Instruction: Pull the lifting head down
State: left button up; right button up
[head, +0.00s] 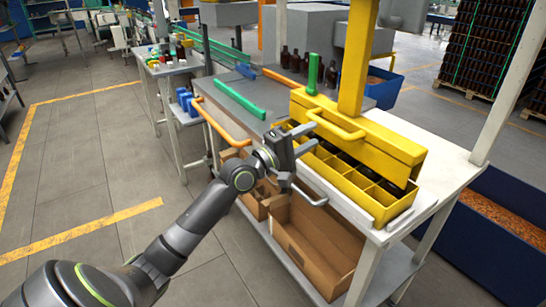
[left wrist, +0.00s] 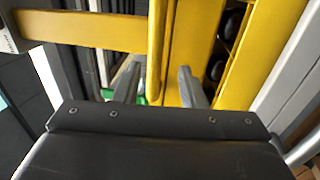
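The yellow lifting head (head: 378,140) hangs on a thick yellow post (head: 355,60) above the divided yellow crate (head: 378,205), which holds dark bottles. A curved yellow handle (head: 335,124) sticks out from the head's near side. My left gripper (head: 314,137) is beside the handle, fingers open and pointing at it. In the left wrist view, a yellow bar (left wrist: 158,50) shows beyond and between the open fingertips (left wrist: 156,77). I cannot tell whether the fingers touch it. My right gripper is not in view.
The crate stands on a white bench (head: 445,165). A green bar (head: 240,98) and an orange handle (head: 222,122) lie to the left, with several amber bottles (head: 295,58) behind. A cardboard box (head: 315,245) is on the shelf below. Floor at left is clear.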

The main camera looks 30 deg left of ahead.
pick_arm(q)
jog(key=v, duration=1.1)
jog(key=shift+s+p, duration=0.2)
jog(key=shift+p, duration=0.15)
jog(key=shift+f, duration=0.1)
